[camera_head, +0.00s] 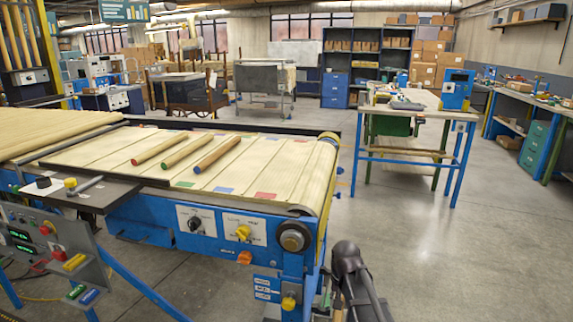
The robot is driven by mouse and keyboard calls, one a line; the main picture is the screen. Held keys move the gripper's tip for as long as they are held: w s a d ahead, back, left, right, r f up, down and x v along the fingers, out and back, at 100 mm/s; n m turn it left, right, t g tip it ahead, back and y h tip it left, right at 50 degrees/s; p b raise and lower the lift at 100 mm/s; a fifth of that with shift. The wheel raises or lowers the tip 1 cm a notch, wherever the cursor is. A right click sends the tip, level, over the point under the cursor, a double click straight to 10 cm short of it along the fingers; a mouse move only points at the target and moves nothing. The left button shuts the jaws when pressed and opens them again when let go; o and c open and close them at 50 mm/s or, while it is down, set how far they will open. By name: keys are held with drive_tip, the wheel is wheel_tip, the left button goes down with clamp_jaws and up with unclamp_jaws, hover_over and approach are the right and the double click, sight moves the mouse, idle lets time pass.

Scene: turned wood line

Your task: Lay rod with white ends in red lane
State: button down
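Three wooden rods lie side by side, apart, on the slatted belt of the blue machine: a rod with a red end (160,151), a rod with a green end (188,152) and a rod with a blue end (217,154). I see no rod with white ends. The red lane shows a red mark (265,195) at the belt's near edge, at the right of a blue mark (223,190) and a green mark (184,184). My gripper (350,262) appears as a dark shape low in the picture, right of the machine and apart from the rods. Its fingers cannot be made out.
A control panel (48,248) stands at the near left, with a dark shelf (105,193) above it. A blue-framed workbench (418,101) stands right of the machine. Open concrete floor (440,240) lies between and in front of them.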

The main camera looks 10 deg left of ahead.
wheel_tip(320, 180, up, 39)
drive_tip(key=p, duration=3.7)
drive_tip(key=shift+s+f, duration=0.15)
drive_tip(key=shift+s, duration=0.1)
